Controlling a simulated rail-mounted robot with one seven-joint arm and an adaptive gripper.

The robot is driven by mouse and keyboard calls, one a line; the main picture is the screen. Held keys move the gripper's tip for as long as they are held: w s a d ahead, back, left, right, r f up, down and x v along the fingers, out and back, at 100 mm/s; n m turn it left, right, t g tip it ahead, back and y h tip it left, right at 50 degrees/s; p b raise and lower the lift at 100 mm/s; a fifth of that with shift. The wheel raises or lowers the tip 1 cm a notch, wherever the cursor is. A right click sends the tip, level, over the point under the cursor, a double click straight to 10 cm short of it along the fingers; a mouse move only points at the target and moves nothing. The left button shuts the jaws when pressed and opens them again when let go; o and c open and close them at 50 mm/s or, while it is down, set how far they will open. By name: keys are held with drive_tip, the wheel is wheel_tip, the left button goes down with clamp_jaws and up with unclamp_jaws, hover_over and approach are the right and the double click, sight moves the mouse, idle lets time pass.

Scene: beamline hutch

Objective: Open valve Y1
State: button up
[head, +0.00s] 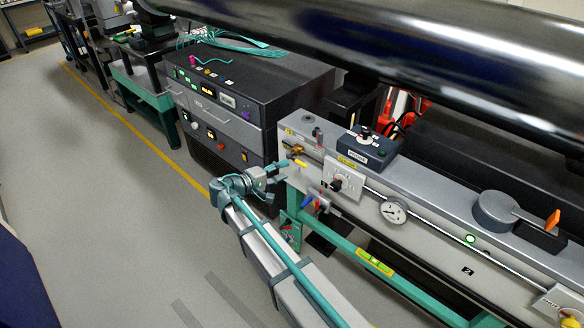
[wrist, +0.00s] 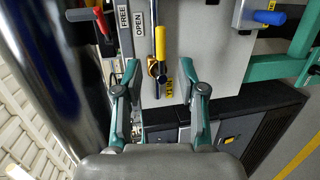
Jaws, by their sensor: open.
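A small valve with a yellow lever handle (wrist: 160,43) sits on a thin pipe at the grey panel. Its brass body (wrist: 155,70) and a yellow tag (wrist: 171,89), too small to read surely, are beside it. In the wrist view the handle looks roughly in line with the pipe. The handle also shows in the head view (head: 301,163). My gripper (wrist: 160,68) is open and empty, its fingers either side of the valve in the picture, with no contact visible. In the head view my gripper (head: 281,170) is just left of the handle.
A blue-handled valve (wrist: 270,17) is to the right and a red lever (wrist: 101,22) to the left in the wrist view. A dial gauge (head: 394,210) and a control box (head: 367,147) are along the bench. A large shiny tube (head: 400,55) runs overhead.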

drive_tip(key=shift+v, duration=1.45)
drive_tip(key=s+d+f+m+g+y, duration=0.1)
drive_tip(key=s+d+f+g+y, duration=0.15)
drive_tip(key=s+d+f, duration=0.55)
drive_tip(key=s+d+f+g+y, duration=0.2)
drive_tip(key=s+f+g, duration=0.25)
drive_tip(key=f, duration=0.75)
drive_tip(key=s+d+f+m+g+y, duration=0.1)
drive_tip(key=s+d+f+g+y, duration=0.15)
drive_tip(key=s+d+f, duration=0.55)
drive_tip(key=s+d+f+m+g+y, duration=0.1)
drive_tip(key=s+d+f+m+g, duration=0.1)
drive_tip(key=s, duration=0.7)
drive_tip(key=s+d+f+m+g+y, duration=0.2)
drive_tip(key=s+f, duration=0.4)
drive_tip(key=s, duration=0.4)
drive_tip(key=s+d+f+m+g+y, duration=0.1)
drive_tip(key=s+d+f+m+g, duration=0.2)
drive_tip(key=s, duration=0.6)
drive_tip(key=d+f+g, duration=0.1)
drive_tip(key=d, duration=0.1)
drive_tip(key=shift+s+d+y, duration=0.2)
drive_tip(key=shift+d+y, duration=0.15)
drive_tip(key=shift+y, duration=0.05)
